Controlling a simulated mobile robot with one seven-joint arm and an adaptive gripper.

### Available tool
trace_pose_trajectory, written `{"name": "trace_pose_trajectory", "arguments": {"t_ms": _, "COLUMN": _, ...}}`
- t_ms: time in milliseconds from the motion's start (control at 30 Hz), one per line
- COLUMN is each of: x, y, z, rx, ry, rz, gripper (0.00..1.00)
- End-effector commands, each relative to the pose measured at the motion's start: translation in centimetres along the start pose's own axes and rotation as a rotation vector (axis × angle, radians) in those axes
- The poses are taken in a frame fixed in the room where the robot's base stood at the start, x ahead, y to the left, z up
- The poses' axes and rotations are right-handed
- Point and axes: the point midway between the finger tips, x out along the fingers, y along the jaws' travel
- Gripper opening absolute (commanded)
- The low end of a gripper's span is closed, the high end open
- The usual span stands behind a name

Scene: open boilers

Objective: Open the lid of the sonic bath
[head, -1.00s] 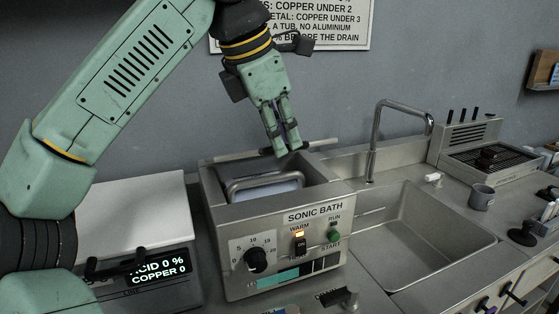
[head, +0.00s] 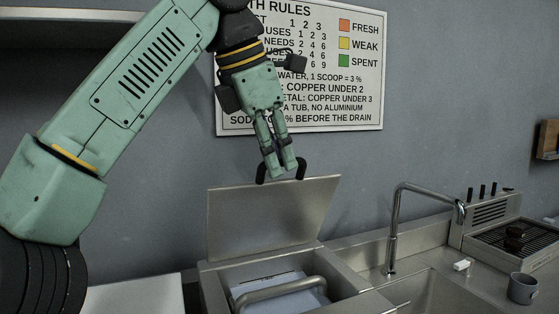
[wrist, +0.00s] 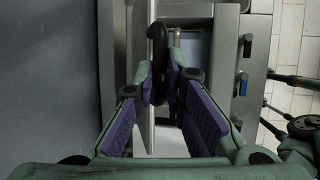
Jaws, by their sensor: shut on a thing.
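The sonic bath (head: 215,288) is a steel box at the lower middle of the head view. Its flat steel lid (head: 270,218) stands raised, close to upright, along the back edge of the bath. A black handle (head: 300,170) is at the lid's top edge. My gripper (head: 278,174) is at that handle, with its fingers pointing down. In the wrist view the purple-padded fingers (wrist: 163,95) are shut on the dark handle, with the lid edge-on beside it. Inside the open bath lies a basket with a bent metal handle (head: 280,289).
A faucet (head: 392,225) and sink (head: 440,293) are right of the bath. A grill-like unit (head: 515,235) and a grey mug (head: 522,288) stand farther right. A rules sign (head: 330,100) hangs on the wall behind my gripper.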

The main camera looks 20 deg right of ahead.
Motion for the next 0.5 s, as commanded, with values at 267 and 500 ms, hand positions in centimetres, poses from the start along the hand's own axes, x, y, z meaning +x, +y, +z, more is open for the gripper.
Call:
{"name": "trace_pose_trajectory", "arguments": {"t_ms": 267, "x": 0.52, "y": 0.65, "z": -0.69, "rx": -0.02, "ry": 0.017, "rz": -0.001, "gripper": 0.0}}
{"name": "trace_pose_trajectory", "arguments": {"t_ms": 500, "x": 0.53, "y": 0.64, "z": -0.7, "rx": -0.019, "ry": 0.017, "rz": -0.001, "gripper": 0.14}}
